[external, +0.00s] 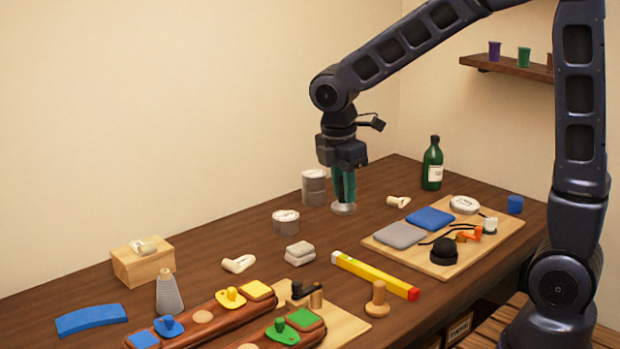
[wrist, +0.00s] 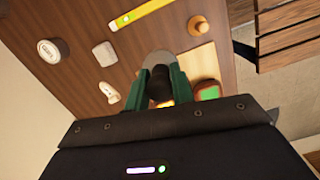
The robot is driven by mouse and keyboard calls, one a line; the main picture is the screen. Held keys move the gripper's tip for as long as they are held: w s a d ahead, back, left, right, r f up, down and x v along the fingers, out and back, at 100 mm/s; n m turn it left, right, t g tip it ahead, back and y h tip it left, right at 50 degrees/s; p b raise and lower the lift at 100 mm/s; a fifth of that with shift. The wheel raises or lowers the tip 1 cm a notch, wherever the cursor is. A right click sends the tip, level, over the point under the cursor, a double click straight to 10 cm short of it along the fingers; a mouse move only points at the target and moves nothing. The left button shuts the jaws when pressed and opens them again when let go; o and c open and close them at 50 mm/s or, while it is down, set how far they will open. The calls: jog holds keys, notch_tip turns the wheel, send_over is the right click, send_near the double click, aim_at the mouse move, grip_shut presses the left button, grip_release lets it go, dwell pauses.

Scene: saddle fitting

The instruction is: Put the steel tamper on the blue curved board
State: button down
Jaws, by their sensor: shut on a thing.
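The steel tamper (external: 344,209) hangs below my gripper (external: 344,186), its round metal base facing down, apparently held above the table. In the wrist view the tamper's grey disc (wrist: 157,59) and dark handle show between the green fingers of my gripper (wrist: 161,80), which is shut on it. The handle is mostly hidden by the fingers in the external view. The blue curved board (external: 91,318) lies at the front left of the table, well apart from my gripper. It is not in the wrist view, and its top is bare.
Between them stand a wooden block (external: 143,265), a grey cone (external: 169,292), long wooden holders with coloured pieces (external: 205,318), cans (external: 286,221) and a white fitting (external: 239,263). A yellow level (external: 375,275) and a tray (external: 480,252) lie to the right.

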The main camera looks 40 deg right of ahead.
jog(key=w+a+r+n, duration=0.2)
jog(key=w+a+n, duration=0.2)
jog(key=w+a, duration=0.55)
jog(key=n+t+y, duration=0.1)
jog(key=n+t, duration=0.1)
jog(key=n, duration=1.2)
send_over(101, 311)
jog(key=f, duration=2)
jog(key=shift+s+a+f, duration=0.1)
jog(key=shift+s+f, duration=0.05)
jog(key=shift+s, duration=0.2)
jog(key=shift+f, duration=0.15)
jog(key=c, duration=1.2)
grip_release()
